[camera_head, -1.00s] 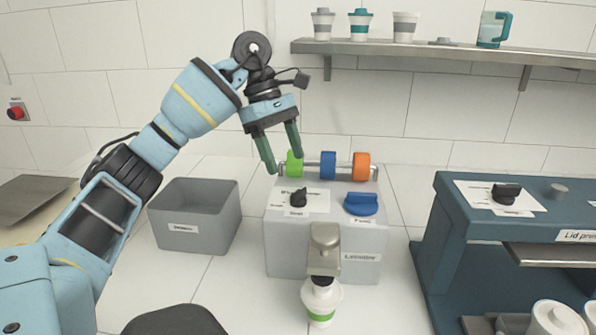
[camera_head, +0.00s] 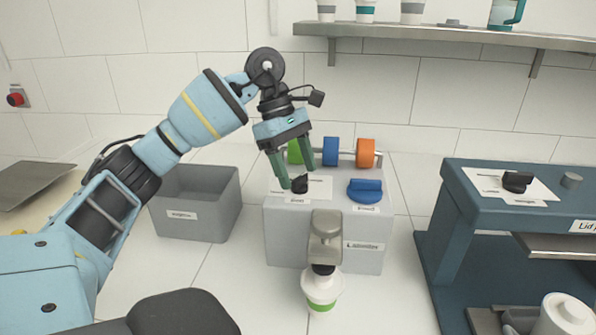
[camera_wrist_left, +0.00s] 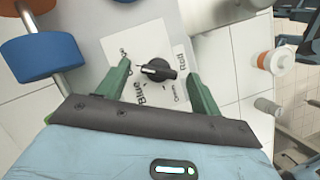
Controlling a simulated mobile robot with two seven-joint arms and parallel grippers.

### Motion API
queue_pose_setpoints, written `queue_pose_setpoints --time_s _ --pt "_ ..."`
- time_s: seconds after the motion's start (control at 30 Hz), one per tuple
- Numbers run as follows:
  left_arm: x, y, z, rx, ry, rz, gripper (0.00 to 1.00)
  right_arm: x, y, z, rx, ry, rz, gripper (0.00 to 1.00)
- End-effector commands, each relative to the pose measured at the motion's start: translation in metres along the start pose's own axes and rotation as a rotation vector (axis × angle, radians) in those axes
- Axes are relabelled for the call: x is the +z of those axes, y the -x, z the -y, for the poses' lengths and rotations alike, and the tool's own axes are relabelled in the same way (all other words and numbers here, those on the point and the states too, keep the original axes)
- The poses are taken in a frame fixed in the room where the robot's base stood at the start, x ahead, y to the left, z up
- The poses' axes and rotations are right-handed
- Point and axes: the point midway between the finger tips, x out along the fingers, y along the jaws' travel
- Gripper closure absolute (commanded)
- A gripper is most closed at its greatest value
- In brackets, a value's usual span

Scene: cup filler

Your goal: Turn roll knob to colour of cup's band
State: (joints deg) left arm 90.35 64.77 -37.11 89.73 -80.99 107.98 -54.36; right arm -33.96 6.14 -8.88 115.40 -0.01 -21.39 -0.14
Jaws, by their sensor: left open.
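The roll knob (camera_head: 299,184) is black and sits on a white label plate on the grey machine's top. It also shows in the left wrist view (camera_wrist_left: 157,70), between the two green fingers, with printed words around it, one of them "Blue". I cannot tell which word it points to. My left gripper (camera_head: 295,176) is open, pointing down, with its fingers on either side of the knob. Touch cannot be told. The cup (camera_head: 320,288) is white with a green band and stands upright under the machine's spout. My right gripper is not in view.
Green (camera_head: 296,150), blue (camera_head: 331,151) and orange (camera_head: 365,153) rolls sit on a rod behind the knob. A blue knob (camera_head: 365,191) is to its right. A grey bin (camera_head: 197,203) stands left, a blue lid machine (camera_head: 450,215) right. A shelf (camera_head: 440,37) holds several cups.

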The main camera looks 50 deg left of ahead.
Motion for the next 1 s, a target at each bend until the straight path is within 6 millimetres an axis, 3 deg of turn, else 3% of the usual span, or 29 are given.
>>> queue_pose_setpoints --time_s 0.4,0.73,1.0 --pt "-0.0001 -0.0080 0.0002 0.000 0.001 0.000 0.36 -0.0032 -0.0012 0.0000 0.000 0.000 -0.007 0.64" --pt "0.0000 -0.0079 0.0002 0.000 0.000 0.000 0.79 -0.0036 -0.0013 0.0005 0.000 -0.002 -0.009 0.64" --pt "0.0004 -0.0073 0.0005 0.011 0.025 0.001 0.79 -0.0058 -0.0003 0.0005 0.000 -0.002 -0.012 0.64"
